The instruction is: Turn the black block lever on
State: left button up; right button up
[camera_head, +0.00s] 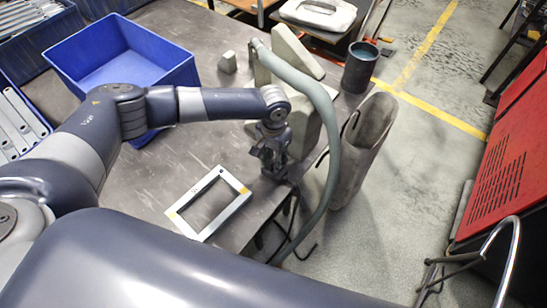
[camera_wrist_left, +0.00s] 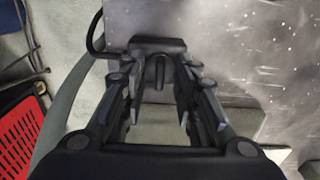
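The black block (camera_wrist_left: 157,44) sits at the top middle of the left wrist view, with its short dark lever (camera_wrist_left: 158,72) pointing down the picture between my finger tips. In the head view the block is mostly hidden behind my left gripper (camera_head: 268,154), near the table's right edge. My left gripper (camera_wrist_left: 158,88) is open, its two black fingers apart on either side of the lever. I see no clear contact between fingers and lever. My right gripper is in neither view.
A grey metal frame (camera_head: 208,203) lies on the table (camera_head: 150,190) left of the gripper. A blue bin (camera_head: 122,55) stands behind my left arm. A thick grey-green hose (camera_head: 331,150) curves close by on the right, beside a grey sleeve-like container (camera_head: 364,145) and a dark cup (camera_head: 359,68).

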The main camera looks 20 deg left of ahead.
pick_arm(q)
grip_shut()
jog(key=shift+r+m+p, duration=0.1)
jog(key=shift+m+p, duration=0.35)
jog(key=shift+m, duration=0.15)
jog(key=shift+s+m+p, duration=0.1)
jog(key=shift+m+p, duration=0.55)
jog(key=shift+m, duration=0.55)
jog(key=m+p, duration=0.1)
jog(key=m, duration=0.1)
jog(key=shift+m, duration=0.3)
jog(key=m, duration=0.2)
jog(key=shift+m+p, duration=0.3)
jog(key=shift+m, duration=0.1)
jog(key=m, duration=0.2)
jog(key=shift+m, duration=0.3)
jog(key=m, duration=0.2)
jog(key=shift+m, duration=0.3)
jog(key=shift+m+p, duration=0.3)
jog(key=shift+m, duration=1.5)
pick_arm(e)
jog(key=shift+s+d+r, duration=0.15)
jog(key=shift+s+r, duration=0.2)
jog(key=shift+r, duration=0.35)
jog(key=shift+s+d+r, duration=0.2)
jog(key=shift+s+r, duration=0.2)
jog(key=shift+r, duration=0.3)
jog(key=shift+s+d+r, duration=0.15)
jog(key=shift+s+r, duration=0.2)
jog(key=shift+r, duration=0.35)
